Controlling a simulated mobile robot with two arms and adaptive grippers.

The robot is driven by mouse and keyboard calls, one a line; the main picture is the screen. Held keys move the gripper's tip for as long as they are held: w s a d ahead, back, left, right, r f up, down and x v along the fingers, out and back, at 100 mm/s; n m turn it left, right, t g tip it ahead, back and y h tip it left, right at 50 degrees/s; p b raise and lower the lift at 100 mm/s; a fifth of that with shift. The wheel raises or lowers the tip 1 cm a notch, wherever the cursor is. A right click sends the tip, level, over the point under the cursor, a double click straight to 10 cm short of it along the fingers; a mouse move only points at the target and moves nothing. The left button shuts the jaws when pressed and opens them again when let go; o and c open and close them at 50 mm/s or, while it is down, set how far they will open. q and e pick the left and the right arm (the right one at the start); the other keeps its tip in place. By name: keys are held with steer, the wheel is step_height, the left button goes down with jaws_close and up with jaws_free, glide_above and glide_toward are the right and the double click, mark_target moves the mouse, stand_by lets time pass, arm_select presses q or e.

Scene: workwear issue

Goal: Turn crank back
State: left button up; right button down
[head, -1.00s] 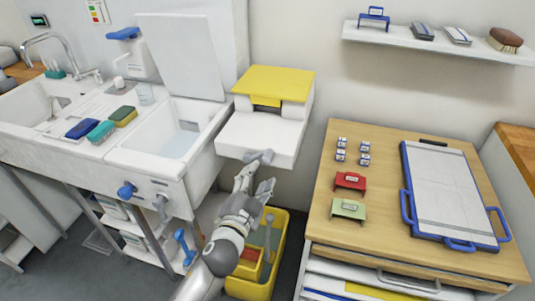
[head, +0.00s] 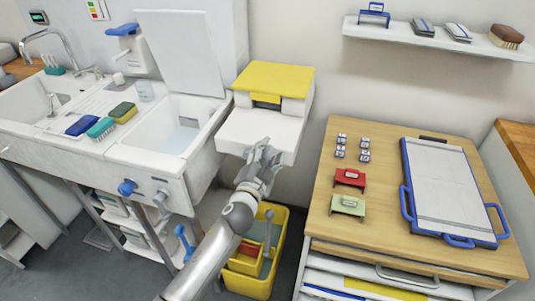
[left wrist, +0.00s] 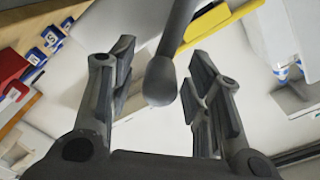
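The crank (left wrist: 161,78) is a dark grey bar with a rounded knob end. In the left wrist view it reaches down from the top between the two fingers of my left gripper (left wrist: 158,75). The fingers are apart, with gaps on both sides of the knob, so they are open around it and not closed on it. In the head view my left gripper (head: 264,160) is at the front face of the white box (head: 262,130) with a yellow lid (head: 275,80); there the gripper hides the crank. My right gripper is not in view.
A white sink (head: 172,138) stands left of the box. A yellow bin (head: 249,288) is on the floor below my left arm. A wooden-topped cabinet (head: 385,185) at right holds a blue-framed board (head: 447,190), a red holder (head: 349,178) and a green holder (head: 347,205).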

arm_select(q)
jaws_close()
steer(key=shift+a+r+n, duration=0.15)
steer(key=shift+r+n, duration=0.1)
steer(key=shift+n, duration=0.05)
steer(key=shift+w+a+r+n+p, duration=0.15)
steer(key=shift+a+r+n+p, duration=0.2)
steer(key=shift+r+n+p, duration=0.25)
steer(key=shift+w+a+f+n+y, duration=0.1)
steer(key=shift+w+a+f+n, duration=0.35)
steer(key=shift+a+n, duration=2.35)
steer(key=shift+w+a+f+n+y, duration=0.1)
steer(key=shift+w+a+n, duration=1)
steer(key=shift+n, duration=2.95)
steer(key=shift+w+a+f+n+y, duration=0.15)
steer(key=shift+a+f+n, duration=0.15)
steer(key=shift+a+n, duration=2.65)
steer(key=shift+d+n, duration=0.5)
